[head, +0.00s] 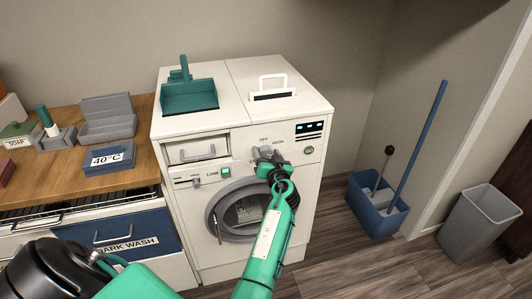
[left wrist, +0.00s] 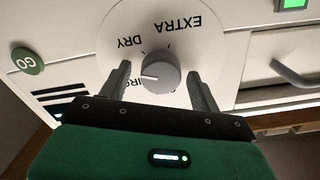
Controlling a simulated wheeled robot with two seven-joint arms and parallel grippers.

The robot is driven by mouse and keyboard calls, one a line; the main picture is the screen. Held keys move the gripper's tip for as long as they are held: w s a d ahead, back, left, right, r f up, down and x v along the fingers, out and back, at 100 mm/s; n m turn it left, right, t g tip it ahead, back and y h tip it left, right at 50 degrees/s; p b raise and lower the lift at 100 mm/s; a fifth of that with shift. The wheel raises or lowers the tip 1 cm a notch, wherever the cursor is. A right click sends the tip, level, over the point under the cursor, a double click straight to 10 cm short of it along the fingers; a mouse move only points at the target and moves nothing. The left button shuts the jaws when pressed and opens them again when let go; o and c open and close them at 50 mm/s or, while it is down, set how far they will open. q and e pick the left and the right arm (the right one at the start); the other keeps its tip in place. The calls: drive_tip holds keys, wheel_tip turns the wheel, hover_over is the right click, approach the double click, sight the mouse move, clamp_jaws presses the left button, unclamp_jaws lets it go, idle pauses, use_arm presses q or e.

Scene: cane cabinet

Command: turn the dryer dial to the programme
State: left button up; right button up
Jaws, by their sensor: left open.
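The white dryer (head: 213,142) stands against the wall with its round door (head: 219,222) shut. Its grey dial (left wrist: 160,72) sits on a white disc in the left wrist view, with a white pointer mark facing left. The upside-down words EXTRA and DRY lie above it; a word starting IR, partly hidden, lies below left. My left gripper (left wrist: 159,72) is open, one finger on each side of the dial, with gaps showing; I cannot tell how deep the fingertips reach. In the head view my left gripper (head: 268,156) covers most of the dial. My right gripper is out of view.
A green dustpan (head: 190,97) lies on the dryer's top. The green GO button (head: 309,150) is right of the dial. A wooden counter (head: 60,185) with boxes stands left. A blue bucket (head: 377,215) and a grey bin (head: 478,222) stand on the floor at right.

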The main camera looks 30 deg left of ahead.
use_arm(q)
drive_tip(key=c, duration=1)
drive_tip(key=shift+m+b, duration=0.4)
drive_tip(key=shift+m, duration=0.2)
drive_tip(key=shift+m+b, duration=0.3)
drive_tip(key=shift+m, duration=1.3)
drive_tip(key=shift+d+m, duration=0.1)
drive_tip(key=shift+m, duration=0.6)
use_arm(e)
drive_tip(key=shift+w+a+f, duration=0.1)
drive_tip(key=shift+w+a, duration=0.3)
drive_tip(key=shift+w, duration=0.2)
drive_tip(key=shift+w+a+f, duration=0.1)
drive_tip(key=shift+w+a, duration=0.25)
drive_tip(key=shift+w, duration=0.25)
